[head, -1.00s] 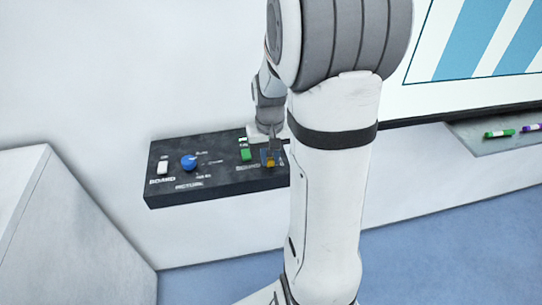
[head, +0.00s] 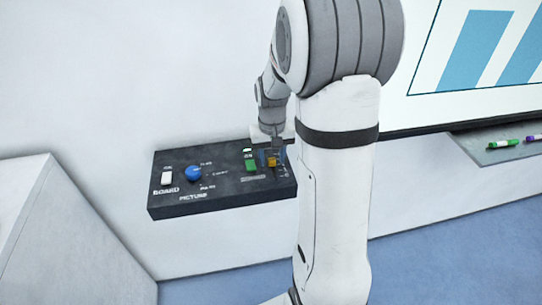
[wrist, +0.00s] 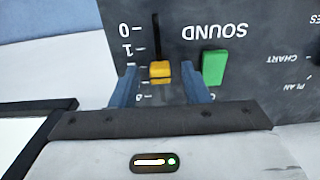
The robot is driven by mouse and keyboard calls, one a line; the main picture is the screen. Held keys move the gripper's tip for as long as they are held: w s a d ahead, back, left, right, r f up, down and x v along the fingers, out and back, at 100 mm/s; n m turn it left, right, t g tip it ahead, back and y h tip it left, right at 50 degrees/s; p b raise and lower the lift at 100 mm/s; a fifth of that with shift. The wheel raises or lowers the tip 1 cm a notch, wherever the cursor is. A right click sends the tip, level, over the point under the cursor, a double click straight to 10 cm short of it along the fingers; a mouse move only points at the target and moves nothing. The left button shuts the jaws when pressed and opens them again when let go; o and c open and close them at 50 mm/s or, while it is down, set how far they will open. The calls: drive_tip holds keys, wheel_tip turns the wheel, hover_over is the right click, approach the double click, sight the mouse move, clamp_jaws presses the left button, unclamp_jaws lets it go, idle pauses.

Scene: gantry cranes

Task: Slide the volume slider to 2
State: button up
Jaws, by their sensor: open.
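The volume slider is a yellow-orange knob (wrist: 160,70) in a dark slot on the SOUND part of a black control panel (head: 220,197). In the wrist view the scale is upside down, with 0 and 1 readable at the slot's far end; the nearer marks are partly hidden. The knob sits past 1, but its exact mark cannot be told. My gripper (wrist: 159,74) is open, with one blue finger on either side of the knob. The knob also shows in the head view (head: 272,161), low between the fingers. Contact with the knob is not clear.
A green switch (wrist: 214,67) stands close beside the right finger. A blue knob (head: 193,173) and a white switch (head: 167,178) are farther left on the panel. A ledge with markers (head: 505,143) is at the right, below a whiteboard (head: 420,105).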

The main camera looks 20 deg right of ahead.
sight(272, 160)
drive_tip(key=shift+r, duration=0.3)
wheel_tip(272, 160, up, 7)
drive_tip(key=shift+r+b, duration=0.15)
drive_tip(key=shift+b, duration=0.35)
drive_tip(key=s+a+r+n+t, duration=0.1)
drive_tip(key=s+a, duration=0.3)
drive_tip(key=s, duration=0.5)
drive_tip(key=s+a+r+n+t, duration=0.1)
drive_tip(key=s+a+r+t, duration=0.1)
drive_tip(key=s+a, duration=0.3)
drive_tip(key=s, duration=0.4)
drive_tip(key=shift+a, duration=0.3)
